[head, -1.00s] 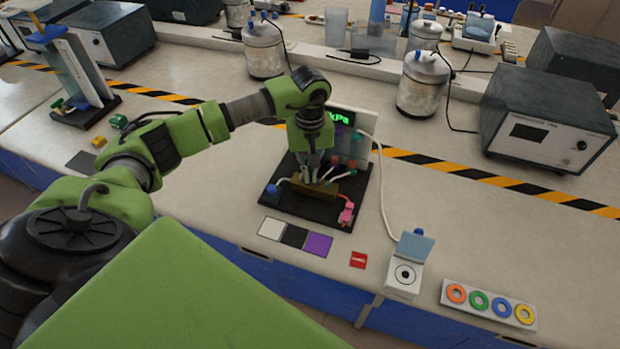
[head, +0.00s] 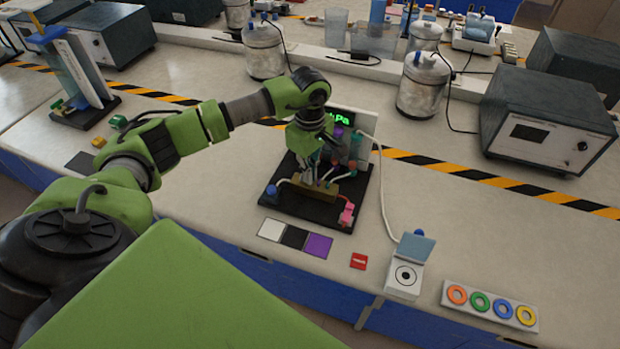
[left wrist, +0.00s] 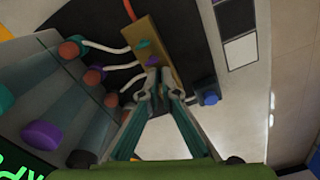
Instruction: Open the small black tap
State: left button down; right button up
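A small rig with a black base (head: 287,207) stands on the bench, carrying a brass-coloured block (head: 322,190) with white tubes and coloured end pieces. My left gripper (head: 312,176) points down over this block. In the left wrist view its fingertips (left wrist: 158,80) come close together at the block's edge (left wrist: 155,40), beside a small purple handle (left wrist: 152,61) and a green one (left wrist: 145,43). I cannot make out a black tap; the fingers may hide it. I cannot tell whether they grip anything. My right gripper is not in view.
A blue end piece (left wrist: 208,97) and a row of coloured caps flank the fingers.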

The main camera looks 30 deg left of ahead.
pick_arm(q)
jog(key=shift+n, duration=0.4)
jog(key=n, duration=0.3)
jog(key=c, duration=2.6)
grip_release()
jog(key=shift+r+p, duration=2)
jog(key=shift+r, duration=1.5)
jog(key=shift+d, duration=0.1)
